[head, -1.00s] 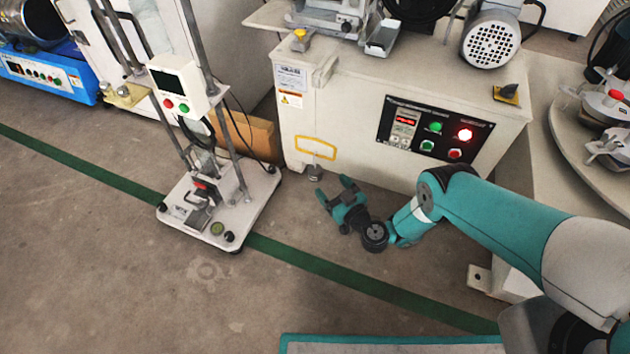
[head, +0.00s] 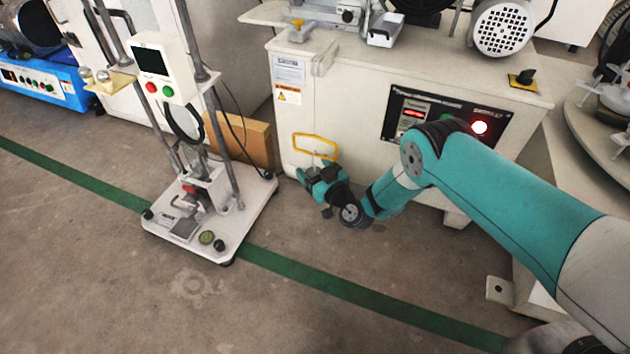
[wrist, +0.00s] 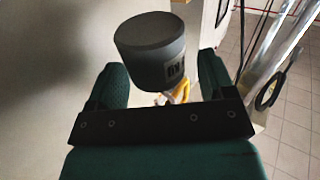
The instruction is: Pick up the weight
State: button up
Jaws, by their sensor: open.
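A dark grey cylinder with a dark label, which looks like the weight (wrist: 150,48), stands out in the wrist view, slightly tilted. My gripper (wrist: 160,64) is open, with a green finger to the left and right of the cylinder. I cannot tell whether either finger touches it. In the head view my gripper (head: 315,174) is low beside the white cabinet's front left corner, close to the yellow handle. The weight cannot be made out clearly there, as the gripper covers that spot.
The white cabinet (head: 340,105) with its control panel stands just behind my gripper, with a yellow handle (head: 314,147) on its front. A test stand (head: 222,222) on a white base is to the left. The floor in front is clear, crossed by a green line (head: 360,298).

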jog(key=c, duration=1.3)
jog(key=shift+r, duration=0.1)
